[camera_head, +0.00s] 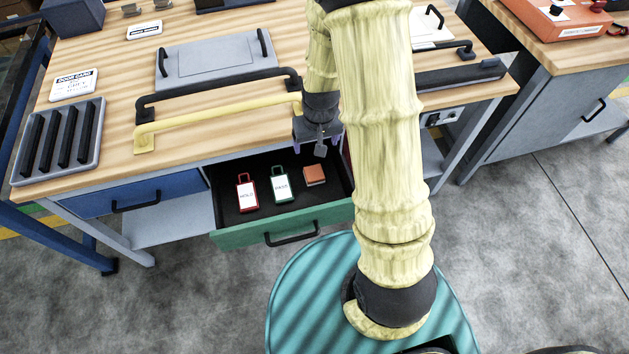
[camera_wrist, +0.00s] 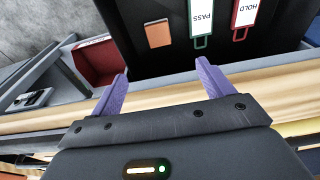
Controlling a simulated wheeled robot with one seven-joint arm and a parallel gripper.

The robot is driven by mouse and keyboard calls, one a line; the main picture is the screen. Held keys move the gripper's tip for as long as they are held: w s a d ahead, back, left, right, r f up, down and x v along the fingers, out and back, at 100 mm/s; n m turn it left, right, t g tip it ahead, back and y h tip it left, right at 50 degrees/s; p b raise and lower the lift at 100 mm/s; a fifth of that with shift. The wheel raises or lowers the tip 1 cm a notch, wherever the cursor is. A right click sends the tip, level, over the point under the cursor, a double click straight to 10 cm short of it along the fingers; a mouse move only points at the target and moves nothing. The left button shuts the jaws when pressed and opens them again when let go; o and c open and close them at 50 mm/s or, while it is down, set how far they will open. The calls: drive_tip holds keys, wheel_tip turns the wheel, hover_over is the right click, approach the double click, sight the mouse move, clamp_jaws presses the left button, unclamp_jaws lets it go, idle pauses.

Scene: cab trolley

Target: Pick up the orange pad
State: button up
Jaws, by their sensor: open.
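The orange pad (camera_head: 315,175) lies flat at the right side of the open green-fronted drawer (camera_head: 235,238), on its dark floor. In the wrist view the orange pad (camera_wrist: 158,33) shows beyond the fingertips, roughly between them. My gripper (camera_head: 320,148) is above the back edge of the drawer, close to the table's front edge. In the wrist view my gripper (camera_wrist: 162,75) has its two purple fingers spread wide with nothing between them. The fingers are apart from the pad.
A green PASS tag (camera_head: 281,185) and a red HOLD tag (camera_head: 247,192) lie left of the pad in the drawer. A yellow handle (camera_head: 220,118) and a black handle (camera_head: 220,88) sit on the tabletop. A red bin (camera_wrist: 97,62) shows beside the drawer in the wrist view.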

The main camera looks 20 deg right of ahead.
drive_tip(key=shift+w+d+f, duration=0.1)
drive_tip(key=shift+w+f, duration=0.05)
drive_tip(key=shift+f, duration=0.3)
drive_tip(key=shift+w+d+f, duration=0.1)
drive_tip(key=shift+f, duration=0.35)
hover_over(314, 172)
drive_tip(key=f, duration=0.8)
drive_tip(key=s+f, duration=0.1)
drive_tip(key=f, duration=0.3)
drive_tip(key=shift+f, duration=0.1)
drive_tip(key=shift+w+f, duration=0.2)
drive_tip(key=shift+f, duration=1.1)
drive_tip(key=shift+w+f, duration=0.15)
drive_tip(key=shift+f, duration=1.1)
